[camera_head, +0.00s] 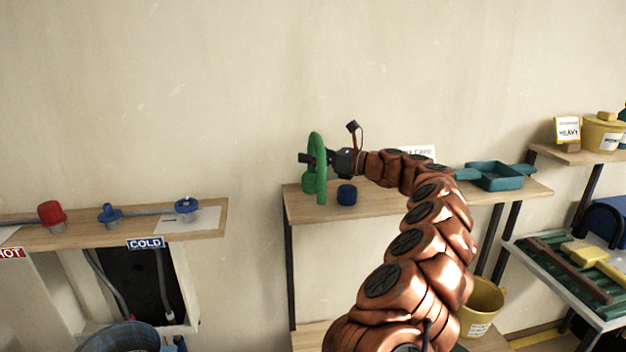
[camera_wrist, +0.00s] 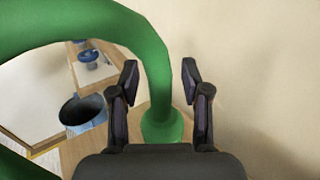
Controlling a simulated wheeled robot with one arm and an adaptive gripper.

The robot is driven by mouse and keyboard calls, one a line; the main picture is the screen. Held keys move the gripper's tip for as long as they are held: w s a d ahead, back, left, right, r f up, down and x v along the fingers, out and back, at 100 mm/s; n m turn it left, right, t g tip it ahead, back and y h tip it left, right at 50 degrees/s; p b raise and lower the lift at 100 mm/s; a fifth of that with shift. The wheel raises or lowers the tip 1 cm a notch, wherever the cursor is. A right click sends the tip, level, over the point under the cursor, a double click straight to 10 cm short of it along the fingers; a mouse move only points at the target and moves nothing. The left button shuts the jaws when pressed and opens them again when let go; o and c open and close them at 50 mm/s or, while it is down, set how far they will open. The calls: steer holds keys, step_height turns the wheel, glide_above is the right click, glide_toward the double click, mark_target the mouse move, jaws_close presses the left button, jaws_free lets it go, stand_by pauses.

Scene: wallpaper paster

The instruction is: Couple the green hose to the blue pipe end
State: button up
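The green hose (camera_head: 319,170) is a curved loop with thicker ends, above the left end of the middle shelf. My gripper (camera_head: 308,158) is at the hose, with its fingers pointing left. In the wrist view the hose (camera_wrist: 157,75) arches across the left and comes down between my two spread fingers. I see a small gap on the right finger's side; contact on the left is unclear. Blue pipe fittings (camera_head: 109,213) and (camera_head: 186,205) are on the left shelf near the COLD sign (camera_head: 146,243). One blue fitting also shows in the wrist view (camera_wrist: 88,57).
A short blue cylinder (camera_head: 347,195) stands on the middle shelf (camera_head: 390,204) beside the hose. A red fitting (camera_head: 50,213) is on the left shelf (camera_head: 90,239). A gap separates the shelves. A teal tray (camera_head: 495,176) is to the right. A dark-blue bucket (camera_head: 122,339) is below left.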

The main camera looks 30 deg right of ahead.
jaws_close()
stand_by(0.4)
steer(key=shift+r, duration=0.1)
